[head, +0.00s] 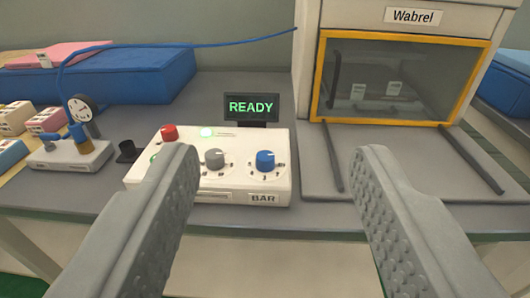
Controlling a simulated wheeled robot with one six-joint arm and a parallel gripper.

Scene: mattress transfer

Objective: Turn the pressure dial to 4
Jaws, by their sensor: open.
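A white control box (225,197) sits on the grey bench in the middle of the view. On its front right is a blue dial (265,161) above a label reading BAR. A grey dial (215,158) is left of it. The scale marks around both dials are too small to read surely. The left finger hides part of the box's left side. Neither finger visibly grips a dial.
A small screen (251,107) behind the box reads READY. A Wabrel machine (412,17) with a yellow-framed window stands at right, two dark rails before it. A gauge fixture (72,155) and blue mattress (115,76) are at left. A blue hose crosses behind.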

